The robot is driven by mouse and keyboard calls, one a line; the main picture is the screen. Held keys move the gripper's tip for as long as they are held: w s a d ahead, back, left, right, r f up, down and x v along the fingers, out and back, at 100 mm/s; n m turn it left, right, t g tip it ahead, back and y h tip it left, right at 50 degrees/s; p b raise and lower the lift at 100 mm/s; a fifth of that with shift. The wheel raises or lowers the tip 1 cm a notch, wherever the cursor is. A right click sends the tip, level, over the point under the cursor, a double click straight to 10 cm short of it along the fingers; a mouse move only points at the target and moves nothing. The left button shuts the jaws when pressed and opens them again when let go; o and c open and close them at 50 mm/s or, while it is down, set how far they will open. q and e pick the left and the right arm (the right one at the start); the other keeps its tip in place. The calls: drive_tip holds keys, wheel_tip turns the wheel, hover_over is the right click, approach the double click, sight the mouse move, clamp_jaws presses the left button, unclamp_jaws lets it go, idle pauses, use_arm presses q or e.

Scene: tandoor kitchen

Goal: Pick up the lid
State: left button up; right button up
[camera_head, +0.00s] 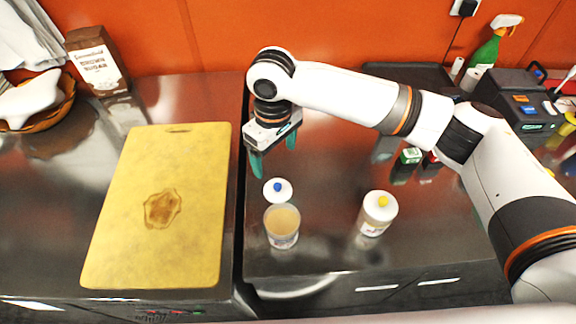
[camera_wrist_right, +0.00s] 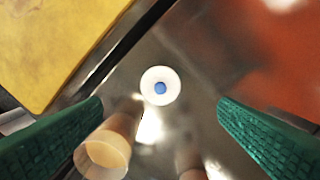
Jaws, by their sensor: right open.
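The lid (camera_head: 278,190) is a small white disc with a blue knob. It lies on the steel counter just behind an open jar (camera_head: 282,226) with tan contents. In the right wrist view the lid (camera_wrist_right: 160,86) shows near the middle, between the green fingers and farther off. My right gripper (camera_head: 273,163) is open and empty, above and behind the lid, with its fingers pointing down. The fingers are apart from the lid. A second jar (camera_head: 377,213) wears a white lid with a yellow knob, to the right. My left gripper is not in view.
A yellow cutting board (camera_head: 160,205) with a brown stain lies to the left, across a gap between counters. Small containers (camera_head: 411,156) stand under my right arm. A brown sugar bag (camera_head: 97,60) and a spray bottle (camera_head: 490,50) stand at the back.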

drive_tip(key=p, duration=0.1)
hover_over(278, 186)
drive_tip(key=f, duration=0.5)
drive_tip(key=shift+w+a+f, duration=0.1)
drive_tip(key=shift+w+f, duration=0.1)
drive_tip(key=shift+f, duration=0.05)
drive_tip(key=shift+w+f, duration=0.1)
drive_tip(key=shift+f, duration=0.15)
drive_tip(key=f, duration=0.1)
drive_tip(key=f+p, duration=0.1)
drive_tip(key=f, duration=0.2)
drive_tip(key=shift+s+f+p, duration=0.15)
drive_tip(key=shift+s+p, duration=0.15)
drive_tip(key=shift+p, duration=0.1)
drive_tip(key=shift+f, duration=0.3)
drive_tip(key=shift+w+f, duration=0.1)
drive_tip(key=shift+c, duration=0.3)
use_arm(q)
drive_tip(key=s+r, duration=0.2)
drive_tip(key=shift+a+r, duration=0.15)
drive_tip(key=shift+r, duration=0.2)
use_arm(e)
drive_tip(key=c, duration=1)
